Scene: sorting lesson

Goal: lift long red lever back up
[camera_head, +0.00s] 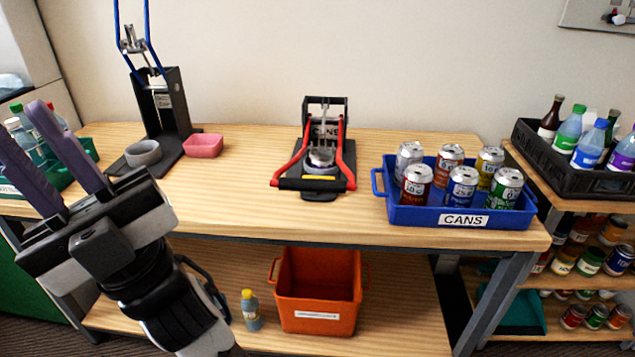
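The can crusher (325,110) stands on the wooden table, a black frame marked CANS. Its long red lever (345,147) is folded down: two red arms run forward and end in a black crossbar handle (303,184) low at the front, near the tabletop. A round silver piece (320,158) shows between the arms; I cannot tell whether it is a pressed can or part of the crusher. My gripper (20,128), with two purple fingers, is at the far left, well away from the lever. Its fingers are apart with nothing seen between them.
A blue crate (395,208) of cans stands to the right. A second press with blue lever arms (150,35), a grey ring (143,153) and a pink bowl (203,146) are at the left. An orange bin (317,302) and a bottle (250,312) are on the lower shelf.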

